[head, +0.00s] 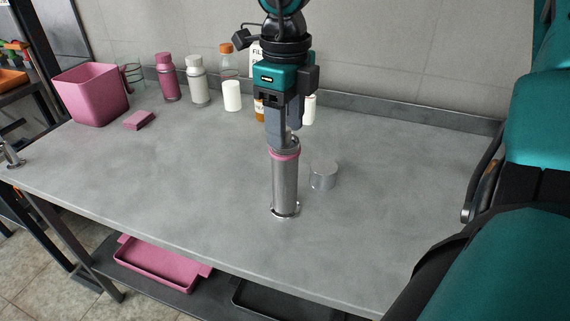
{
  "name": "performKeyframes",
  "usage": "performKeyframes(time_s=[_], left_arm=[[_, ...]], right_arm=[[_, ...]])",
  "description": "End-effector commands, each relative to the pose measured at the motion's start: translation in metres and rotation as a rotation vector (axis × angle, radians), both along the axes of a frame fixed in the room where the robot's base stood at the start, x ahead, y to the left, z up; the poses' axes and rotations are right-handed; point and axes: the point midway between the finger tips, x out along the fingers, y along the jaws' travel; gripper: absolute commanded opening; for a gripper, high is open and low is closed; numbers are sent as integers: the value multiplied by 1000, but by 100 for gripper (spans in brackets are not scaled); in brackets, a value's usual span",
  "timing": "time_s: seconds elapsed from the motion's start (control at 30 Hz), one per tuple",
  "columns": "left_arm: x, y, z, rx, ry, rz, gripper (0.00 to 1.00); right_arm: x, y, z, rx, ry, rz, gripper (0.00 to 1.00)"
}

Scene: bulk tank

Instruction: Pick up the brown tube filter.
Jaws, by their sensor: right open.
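My right gripper (284,134) points straight down at the middle of the bench, its fingers at the top of an upright metal tube housing (285,185). The housing has a pink ring near its top and a flanged foot. The gripper is open; the picture does not show clearly whether its fingers touch the housing's top. I cannot make out a brown tube filter; the inside of the housing is hidden. My left gripper is not in view.
On the grey bench (180,185), a pink bucket (88,95), a pink block (139,120), bottles (167,78) and a white cylinder (232,96) stand towards the back. An amber bottle (259,108) is partly hidden behind the gripper. The bench's front left and right are clear.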

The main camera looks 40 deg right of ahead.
Motion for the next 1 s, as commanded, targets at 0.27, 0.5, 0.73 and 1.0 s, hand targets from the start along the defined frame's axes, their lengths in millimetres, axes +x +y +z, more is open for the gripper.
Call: performKeyframes(time_s=[0.27,0.5,0.73,1.0], left_arm=[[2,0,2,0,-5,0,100],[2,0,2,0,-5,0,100],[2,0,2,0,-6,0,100],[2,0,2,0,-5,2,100]], right_arm=[[0,0,0,0,0,0,44],[0,0,0,0,0,0,21],[0,0,0,0,0,0,0],[0,0,0,0,0,0,0]])
